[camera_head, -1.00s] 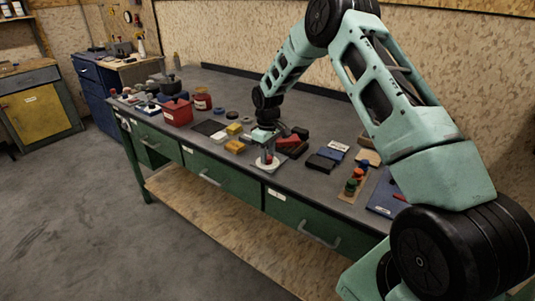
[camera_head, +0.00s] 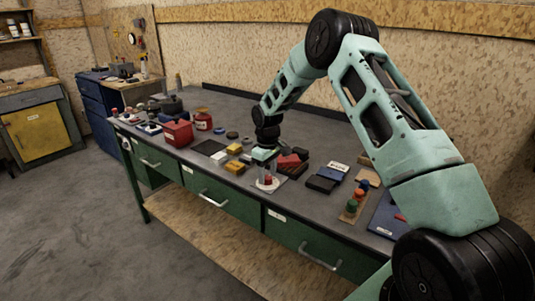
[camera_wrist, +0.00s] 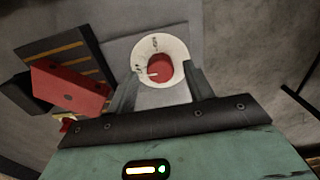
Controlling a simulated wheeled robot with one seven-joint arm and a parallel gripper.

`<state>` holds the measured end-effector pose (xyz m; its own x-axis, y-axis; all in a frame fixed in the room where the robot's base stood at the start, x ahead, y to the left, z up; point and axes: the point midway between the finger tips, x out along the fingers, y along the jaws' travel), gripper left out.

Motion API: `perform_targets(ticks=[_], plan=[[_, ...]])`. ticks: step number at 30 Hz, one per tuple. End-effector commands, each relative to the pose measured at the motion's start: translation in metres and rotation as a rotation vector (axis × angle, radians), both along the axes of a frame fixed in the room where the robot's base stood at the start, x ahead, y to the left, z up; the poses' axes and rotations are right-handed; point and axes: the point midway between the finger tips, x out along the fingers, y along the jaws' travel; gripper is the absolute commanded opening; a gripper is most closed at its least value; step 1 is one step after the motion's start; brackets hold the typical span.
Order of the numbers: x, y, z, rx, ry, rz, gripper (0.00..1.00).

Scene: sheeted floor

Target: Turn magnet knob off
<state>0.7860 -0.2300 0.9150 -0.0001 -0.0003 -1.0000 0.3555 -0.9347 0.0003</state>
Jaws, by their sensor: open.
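The magnet knob is a red round knob (camera_wrist: 161,68) on a white dial (camera_wrist: 147,46) with dark marks, set on a light grey plate. In the head view, the red knob (camera_head: 268,179) is near the front edge of the workbench. My gripper (camera_wrist: 162,76) is open, with one finger on each side of the dial in the wrist view. I cannot tell whether the fingers touch it. In the head view, my gripper (camera_head: 267,170) points down over the knob.
A red block (camera_wrist: 70,88) and a dark striped piece (camera_wrist: 65,50) lie close on the left in the wrist view. On the workbench (camera_head: 315,130), yellow blocks (camera_head: 235,166), a red box (camera_head: 177,133) and dark boxes (camera_head: 321,184) stand around. Green drawers (camera_head: 225,200) are below.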

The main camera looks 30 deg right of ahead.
Motion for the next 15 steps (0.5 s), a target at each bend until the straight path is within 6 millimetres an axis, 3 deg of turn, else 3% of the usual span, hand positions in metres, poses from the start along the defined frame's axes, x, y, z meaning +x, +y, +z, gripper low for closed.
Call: perform_targets(ticks=[15], plan=[[0.001,0.0,0.113,-0.001,-0.006,0.0,0.52]])
